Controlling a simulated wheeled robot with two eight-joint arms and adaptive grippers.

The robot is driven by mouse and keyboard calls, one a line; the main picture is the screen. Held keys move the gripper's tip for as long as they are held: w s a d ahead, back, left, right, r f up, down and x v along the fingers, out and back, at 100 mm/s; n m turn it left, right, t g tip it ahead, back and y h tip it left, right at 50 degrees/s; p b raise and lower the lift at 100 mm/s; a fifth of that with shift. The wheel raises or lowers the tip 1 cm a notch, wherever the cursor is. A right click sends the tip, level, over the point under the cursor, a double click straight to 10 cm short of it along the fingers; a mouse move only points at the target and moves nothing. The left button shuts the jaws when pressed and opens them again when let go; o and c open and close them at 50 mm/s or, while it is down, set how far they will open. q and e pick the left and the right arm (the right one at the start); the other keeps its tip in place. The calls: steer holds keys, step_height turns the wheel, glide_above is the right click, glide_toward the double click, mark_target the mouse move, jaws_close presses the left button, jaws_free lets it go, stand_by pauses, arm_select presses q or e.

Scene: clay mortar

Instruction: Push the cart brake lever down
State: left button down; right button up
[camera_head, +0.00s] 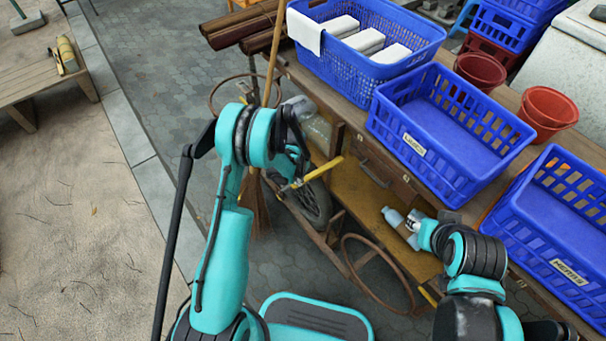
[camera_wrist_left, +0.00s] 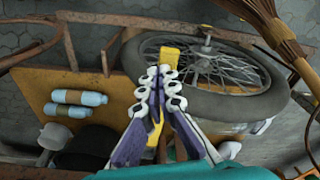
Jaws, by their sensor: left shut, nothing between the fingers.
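The brake lever (camera_head: 326,169) is a yellow bar sticking out beside the cart's wheel, sloping up to the right in the head view. In the left wrist view its yellow end (camera_wrist_left: 170,53) shows just beyond my fingertips, with more yellow under the fingers. My left gripper (camera_head: 297,183) is at the lever, partly hidden by my own wrist. In the left wrist view my left gripper (camera_wrist_left: 162,75) is shut and empty, fingertips over the lever; I cannot tell whether they touch. My right gripper (camera_head: 413,226) is beside the lower shelf; its fingers are unclear.
The wooden cart carries blue baskets (camera_head: 432,141) and red pots (camera_head: 547,108). A spoked wheel (camera_head: 316,200) and broom (camera_head: 258,205) are close to my left gripper. A bottle (camera_head: 392,215) lies on the yellow lower shelf (camera_wrist_left: 118,88). Paving to the left is open.

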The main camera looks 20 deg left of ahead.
arm_select(q)
steer(key=shift+s+a+r, duration=0.1)
steer(key=shift+s+r, duration=0.05)
steer(key=shift+s, duration=0.2)
step_height(320, 180, up, 12)
steer(key=s, duration=0.1)
steer(key=shift+a, duration=0.2)
stand_by(0.6)
steer(key=s+r+n+t, duration=0.1)
steer(key=s+r, duration=0.4)
steer(key=r, duration=0.3)
steer(key=s+r+n+t, duration=0.1)
steer(key=s+r+t, duration=0.1)
steer(key=s+r, duration=0.45)
steer(key=s+r+n+t, duration=0.1)
steer(key=s+r+t, duration=0.2)
steer(key=s, duration=0.8)
step_height(320, 180, up, 2)
steer(key=shift+d+r+n, duration=0.2)
steer(key=shift+d+n, duration=0.2)
steer(key=shift+d, duration=0.05)
